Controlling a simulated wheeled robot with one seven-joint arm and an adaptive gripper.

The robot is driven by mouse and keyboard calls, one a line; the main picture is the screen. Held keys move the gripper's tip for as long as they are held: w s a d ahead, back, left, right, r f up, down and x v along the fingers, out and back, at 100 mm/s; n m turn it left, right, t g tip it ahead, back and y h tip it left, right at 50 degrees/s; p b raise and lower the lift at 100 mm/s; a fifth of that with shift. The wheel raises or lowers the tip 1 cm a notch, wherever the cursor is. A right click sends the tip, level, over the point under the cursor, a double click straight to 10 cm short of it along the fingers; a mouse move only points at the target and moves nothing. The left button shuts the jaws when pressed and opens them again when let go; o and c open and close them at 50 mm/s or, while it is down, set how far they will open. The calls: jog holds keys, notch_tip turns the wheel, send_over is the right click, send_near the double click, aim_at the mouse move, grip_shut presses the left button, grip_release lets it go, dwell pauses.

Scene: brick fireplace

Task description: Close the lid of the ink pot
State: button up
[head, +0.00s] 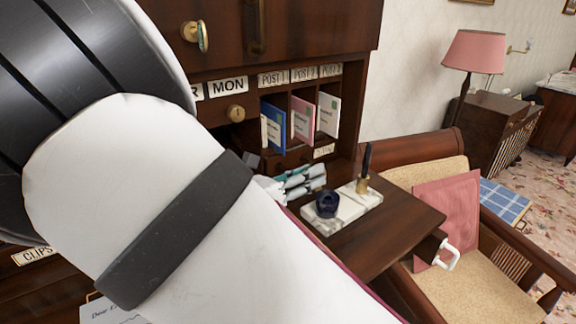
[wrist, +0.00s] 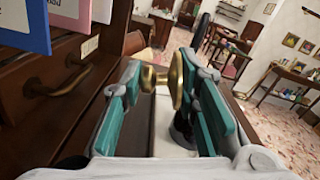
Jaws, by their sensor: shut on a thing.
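The ink pot (head: 327,204) is a dark, round pot on a white marble stand (head: 348,211) on the desk. Its dark body (wrist: 182,130) also shows low in the wrist view, partly behind the right finger. My gripper (wrist: 163,82) has teal finger pads closed on a brass piece with a knob and a round disc, which looks like the pot's lid (wrist: 175,80). The disc stands on edge, above the pot. In the head view my gripper (head: 300,179) is just left of and behind the pot, and the lid cannot be made out there. The hinge is hidden.
A dark pen (head: 367,160) stands in a brass holder (head: 362,186) right of the pot. Upright letters (head: 302,120) fill slots behind. A wooden armchair (head: 440,190) with a pink cushion is at the right. The desk's front right corner is bare.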

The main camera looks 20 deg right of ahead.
jog(key=shift+a, duration=0.1)
jog(key=m+p, duration=0.2)
jog(key=shift+s+r+m+p, duration=0.3)
jog(key=shift+s+r+p, duration=0.05)
jog(key=shift+p, duration=0.05)
jog(key=m, duration=0.1)
jog(key=p, duration=0.1)
jog(key=m+p, duration=0.1)
jog(key=shift+s+d+r+m, duration=0.2)
jog(key=shift+s+d+m, duration=0.05)
jog(key=shift+s+m, duration=0.1)
jog(key=m, duration=0.1)
jog(key=m+p, duration=0.1)
jog(key=s+m+p, duration=0.1)
jog(key=shift+d+r+m, duration=0.1)
jog(key=shift+d+m, duration=0.15)
jog(key=shift+s+d+m+p, duration=0.1)
jog(key=shift+s+m+p, duration=0.25)
jog(key=shift+m, duration=0.4)
jog(key=shift+s+d+m+p, duration=0.1)
jog(key=shift+m+p, duration=0.35)
jog(key=shift+m, duration=0.3)
jog(key=o, duration=1)
jog(key=shift+f, duration=0.2)
